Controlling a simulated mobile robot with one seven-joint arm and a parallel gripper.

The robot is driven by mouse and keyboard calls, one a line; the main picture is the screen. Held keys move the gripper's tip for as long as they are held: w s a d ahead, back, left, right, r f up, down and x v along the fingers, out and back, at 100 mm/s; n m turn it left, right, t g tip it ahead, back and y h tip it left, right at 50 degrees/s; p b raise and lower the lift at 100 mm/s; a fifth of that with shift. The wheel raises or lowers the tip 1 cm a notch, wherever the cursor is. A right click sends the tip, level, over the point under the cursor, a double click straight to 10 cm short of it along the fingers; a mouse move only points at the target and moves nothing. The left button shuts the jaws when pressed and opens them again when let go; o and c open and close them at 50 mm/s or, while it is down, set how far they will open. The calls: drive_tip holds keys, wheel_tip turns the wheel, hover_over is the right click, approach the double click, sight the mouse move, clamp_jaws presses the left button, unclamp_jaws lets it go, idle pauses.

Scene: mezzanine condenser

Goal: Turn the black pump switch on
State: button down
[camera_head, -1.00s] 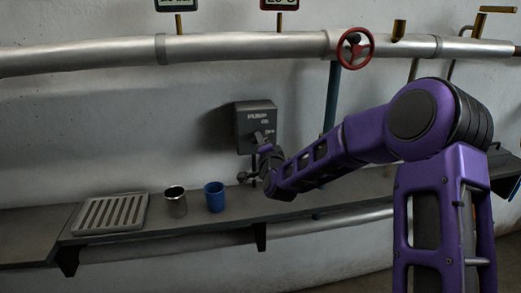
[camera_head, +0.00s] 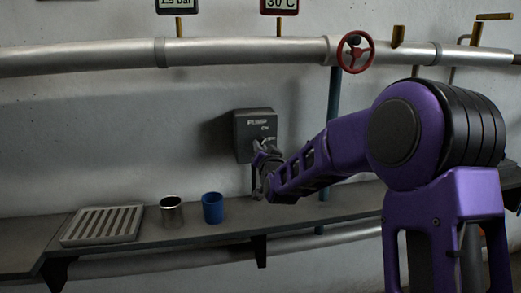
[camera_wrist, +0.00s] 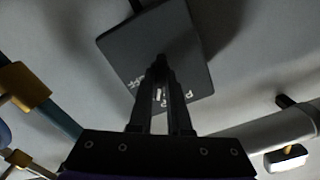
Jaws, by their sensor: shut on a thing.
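The pump switch box (camera_head: 250,124) is a dark grey box on the wall behind the shelf, with white PUMP lettering. My gripper (camera_head: 262,148) is at its lower right front. In the wrist view the box (camera_wrist: 130,52) fills the upper middle, its lettering upside down. My two fingers (camera_wrist: 160,68) reach onto the middle of its face and close together there on the black switch. The fingers hide most of the switch, so its exact position cannot be told.
A silver pipe (camera_head: 240,50) with a red valve wheel (camera_head: 355,51) crosses above. The wall left of the box is clear.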

idle(0.3)
drive_tip(key=c, duration=0.9)
unclamp_jaws()
drive_tip(key=shift+o, duration=0.2)
drive_tip(key=shift+s, duration=0.1)
drive_tip(key=v, duration=1.7)
drive_tip(key=shift+s+d+r, duration=0.1)
drive_tip(key=shift+r, duration=0.05)
